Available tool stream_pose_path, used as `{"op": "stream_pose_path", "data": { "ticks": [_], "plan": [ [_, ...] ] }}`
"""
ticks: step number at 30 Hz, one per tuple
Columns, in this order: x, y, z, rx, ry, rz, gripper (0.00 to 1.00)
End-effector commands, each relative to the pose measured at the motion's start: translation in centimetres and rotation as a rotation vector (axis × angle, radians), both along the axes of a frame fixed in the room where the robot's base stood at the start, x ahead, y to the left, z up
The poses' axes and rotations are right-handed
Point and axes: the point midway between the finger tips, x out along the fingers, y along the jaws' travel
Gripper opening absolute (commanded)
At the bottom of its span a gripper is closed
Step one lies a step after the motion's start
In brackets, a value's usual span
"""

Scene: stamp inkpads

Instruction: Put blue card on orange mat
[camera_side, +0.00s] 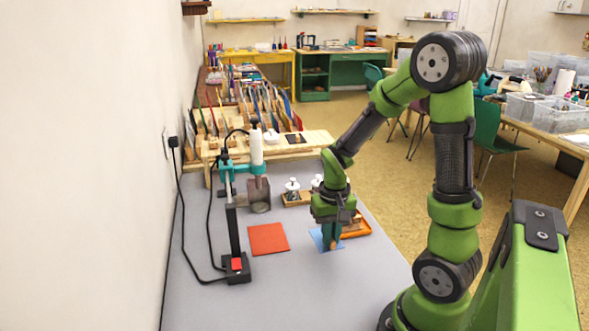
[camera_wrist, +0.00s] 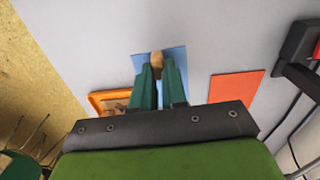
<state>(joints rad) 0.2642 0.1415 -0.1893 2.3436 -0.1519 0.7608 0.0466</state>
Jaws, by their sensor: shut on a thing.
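The blue card (camera_side: 318,236) is a flat light-blue square below my gripper, right of the orange mat in the side view. It also shows beyond my fingertips in the wrist view (camera_wrist: 176,56). My gripper (camera_side: 332,243) points down with its green fingers shut on a small tan wooden knob (camera_wrist: 157,60) at the card's middle. Fingers and knob hide part of the card. I cannot tell whether the card touches the table. The orange mat (camera_side: 268,239) lies flat and bare on the grey table, a short gap from the card; the wrist view shows it at right (camera_wrist: 236,86).
An orange-rimmed tray (camera_side: 358,229) sits close behind and right of my gripper. Small white-topped jars (camera_side: 292,187) stand in a wooden holder behind. A black stand (camera_side: 237,262) with a cable is left of the mat. The grey table's front is clear.

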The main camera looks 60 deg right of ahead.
Motion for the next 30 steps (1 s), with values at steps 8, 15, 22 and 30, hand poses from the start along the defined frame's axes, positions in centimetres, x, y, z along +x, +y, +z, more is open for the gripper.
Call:
{"op": "stream_pose_path", "data": {
  "ticks": [8, 15, 22, 30],
  "plan": [
    [1.0, 6.2, 0.5, 0.001, 0.000, 0.010, 0.00],
    [4.4, 5.4, 0.1, 0.000, 0.007, -0.057, 0.00],
    [10.6, 4.0, -0.5, 0.001, 0.005, -0.054, 0.00],
    [15.2, 2.9, -0.9, 0.001, 0.006, -0.055, 0.00]
  ]
}}
